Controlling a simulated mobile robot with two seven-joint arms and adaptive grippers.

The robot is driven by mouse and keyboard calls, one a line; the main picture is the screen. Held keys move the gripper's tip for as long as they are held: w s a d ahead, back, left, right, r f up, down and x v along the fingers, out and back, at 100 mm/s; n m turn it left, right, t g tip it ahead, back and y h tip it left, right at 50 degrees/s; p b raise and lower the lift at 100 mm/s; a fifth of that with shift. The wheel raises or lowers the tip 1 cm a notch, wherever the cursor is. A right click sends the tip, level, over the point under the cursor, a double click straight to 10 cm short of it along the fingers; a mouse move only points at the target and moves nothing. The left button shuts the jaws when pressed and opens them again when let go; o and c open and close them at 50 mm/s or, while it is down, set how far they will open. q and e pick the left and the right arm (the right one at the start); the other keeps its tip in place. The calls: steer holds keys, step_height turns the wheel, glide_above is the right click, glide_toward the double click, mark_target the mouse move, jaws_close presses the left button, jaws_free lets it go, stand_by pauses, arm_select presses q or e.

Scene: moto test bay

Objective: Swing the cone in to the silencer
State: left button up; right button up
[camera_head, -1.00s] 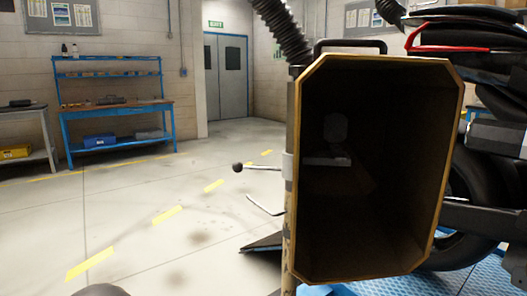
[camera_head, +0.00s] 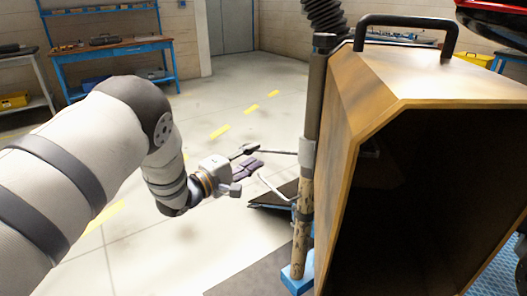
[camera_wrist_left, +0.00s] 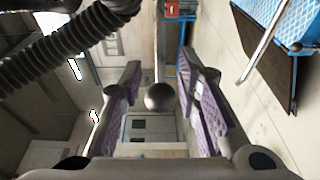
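The cone (camera_head: 380,75) is a large hollow hood with a tan rim, a dark inside and a black top handle (camera_head: 405,22). It stands at the right of the head view beside an upright post (camera_head: 312,130). A thin rod (camera_head: 280,152) sticks out left from the post. My left gripper (camera_head: 247,163) is at the rod's outer end. In the left wrist view its fingers (camera_wrist_left: 160,105) are apart, with a dark ball knob (camera_wrist_left: 160,97) showing between them. Contact cannot be told. No silencer can be made out. My right gripper is not in view.
A ribbed hose (camera_head: 323,14) rises above the post. A bent metal bar (camera_head: 274,188) and a dark slanted plate (camera_head: 272,200) are below the rod. Part of a red and black motorcycle (camera_head: 492,18) shows at top right. A blue workbench (camera_head: 110,50) stands behind open floor.

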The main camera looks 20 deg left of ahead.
mark_target(260, 151)
arm_select(q)
steer(key=x, duration=0.4)
steer(key=shift+w+f+b, duration=0.15)
steer(key=shift+f+b, duration=0.05)
steer(key=shift+b, duration=0.1)
steer(key=shift+w+d+r, duration=0.1)
steer(key=shift+w+r, duration=0.05)
steer(key=shift+w, duration=0.1)
jaws_close()
steer(key=shift+r, duration=0.1)
